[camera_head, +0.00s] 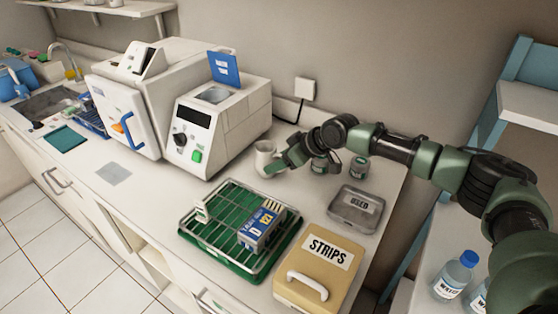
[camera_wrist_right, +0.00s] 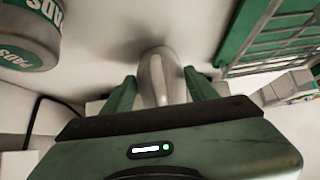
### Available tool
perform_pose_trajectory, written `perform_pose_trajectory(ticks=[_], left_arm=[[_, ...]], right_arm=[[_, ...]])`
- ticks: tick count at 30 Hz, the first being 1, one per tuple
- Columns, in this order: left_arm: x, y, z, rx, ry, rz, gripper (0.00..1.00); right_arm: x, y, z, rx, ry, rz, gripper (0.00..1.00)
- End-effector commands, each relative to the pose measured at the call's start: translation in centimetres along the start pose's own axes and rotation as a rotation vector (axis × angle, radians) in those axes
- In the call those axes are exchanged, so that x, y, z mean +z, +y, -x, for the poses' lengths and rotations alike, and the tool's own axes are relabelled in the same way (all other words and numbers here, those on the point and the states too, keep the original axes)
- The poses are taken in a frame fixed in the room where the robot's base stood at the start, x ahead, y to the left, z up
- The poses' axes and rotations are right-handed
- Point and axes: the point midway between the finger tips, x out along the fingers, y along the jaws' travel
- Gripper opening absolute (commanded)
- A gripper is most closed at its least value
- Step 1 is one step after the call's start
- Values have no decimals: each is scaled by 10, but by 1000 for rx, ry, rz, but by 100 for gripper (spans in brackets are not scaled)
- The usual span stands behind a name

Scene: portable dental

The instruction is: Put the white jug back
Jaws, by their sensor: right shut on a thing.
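The white jug (camera_head: 264,155) stands on the counter, just right of the white machine, in the head view. My right gripper (camera_head: 274,166) reaches it from the right and is shut on it. In the right wrist view the jug (camera_wrist_right: 162,77) sits between the two green fingers of my right gripper (camera_wrist_right: 160,92). The jug's lower side is partly hidden by the gripper body. I cannot clearly tell whether the jug touches the counter. My left gripper is not in view.
A green rack (camera_head: 222,257) with a blue box (camera_head: 258,230) stands in front of the jug. Jars (camera_head: 358,168), a grey USED tin (camera_head: 356,209) and a STRIPS box (camera_head: 318,270) lie to the right. The white machine (camera_head: 222,125) blocks the left.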

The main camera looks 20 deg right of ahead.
Motion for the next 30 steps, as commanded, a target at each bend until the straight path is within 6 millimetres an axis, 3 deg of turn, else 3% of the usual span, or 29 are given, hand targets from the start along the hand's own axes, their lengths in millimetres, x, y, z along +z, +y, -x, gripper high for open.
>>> perform_pose_trajectory(ticks=[3, 4, 6, 19, 30], left_arm=[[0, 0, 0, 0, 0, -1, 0], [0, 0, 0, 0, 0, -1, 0], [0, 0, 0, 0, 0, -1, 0], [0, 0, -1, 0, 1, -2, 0], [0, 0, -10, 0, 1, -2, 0]], right_arm=[[-1, 0, 0, 0, 2, 0, 0], [1, 0, 0, -1, -1, 0, 66], [1, 0, 0, -1, -1, 0, 81], [1, 0, 9, 0, -1, 0, 81], [2, 1, 83, 1, -1, 0, 81]])
